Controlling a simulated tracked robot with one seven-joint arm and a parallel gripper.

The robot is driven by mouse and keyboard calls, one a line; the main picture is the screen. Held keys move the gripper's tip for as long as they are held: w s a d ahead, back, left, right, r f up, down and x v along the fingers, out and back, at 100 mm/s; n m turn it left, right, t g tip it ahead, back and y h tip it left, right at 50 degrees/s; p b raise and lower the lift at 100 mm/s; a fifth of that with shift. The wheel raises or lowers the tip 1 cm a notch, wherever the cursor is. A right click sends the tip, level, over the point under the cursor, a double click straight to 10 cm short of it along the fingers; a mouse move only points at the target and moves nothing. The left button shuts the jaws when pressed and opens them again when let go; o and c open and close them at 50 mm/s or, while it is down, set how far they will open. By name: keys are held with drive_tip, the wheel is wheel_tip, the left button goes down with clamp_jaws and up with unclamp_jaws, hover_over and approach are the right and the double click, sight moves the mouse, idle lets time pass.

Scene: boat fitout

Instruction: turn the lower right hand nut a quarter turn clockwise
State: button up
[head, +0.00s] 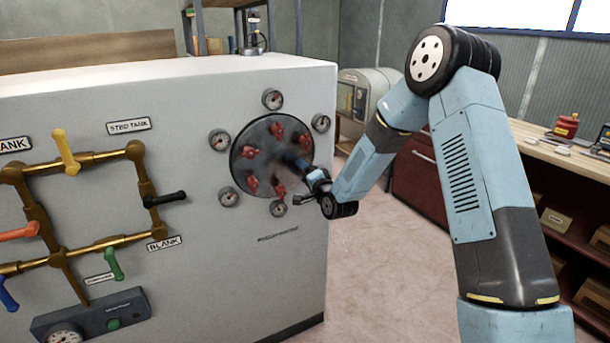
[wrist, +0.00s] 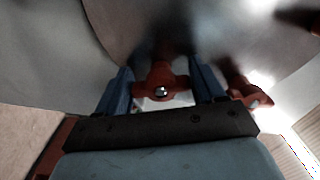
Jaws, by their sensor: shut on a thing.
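The round dark plate (head: 240,165) is on the right part of the pale cabinet face and carries several red nuts around it. My gripper (head: 296,163) reaches in from the right to the plate's lower right side in the head view. There, the gripper hides the nut it is on. In the wrist view, a red winged nut (wrist: 160,80) with a shiny bolt end sits between the two blue fingers of my gripper (wrist: 163,77), which is shut on it. A second red nut (wrist: 246,92) shows just outside the right finger. The lower red nut (head: 279,190) is clear of the gripper.
Small round gauges (head: 272,99) surround the plate. To the left are brass pipes (head: 95,160) with coloured handles, including a black one (head: 165,199). A wooden workbench (head: 550,150) with shelves stands at the right. The floor (head: 385,265) between is clear.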

drive_tip(key=m, duration=0.2)
drive_tip(key=shift+d+f+m, duration=0.15)
drive_tip(key=shift+m, duration=0.25)
drive_tip(key=shift+c, duration=0.2)
drive_tip(key=shift+m, duration=0.4)
drive_tip(key=shift+s+f, duration=0.1)
drive_tip(key=shift+f, duration=0.05)
drive_tip(key=o, duration=0.7)
drive_tip(key=shift+c, duration=0.2)
drive_tip(key=o, duration=0.3)
drive_tip(key=shift+r, duration=0.2)
drive_tip(key=shift+o, duration=0.2)
drive_tip(key=v, duration=1.3)
drive_tip(key=shift+s, duration=0.25)
drive_tip(key=shift+d, duration=0.1)
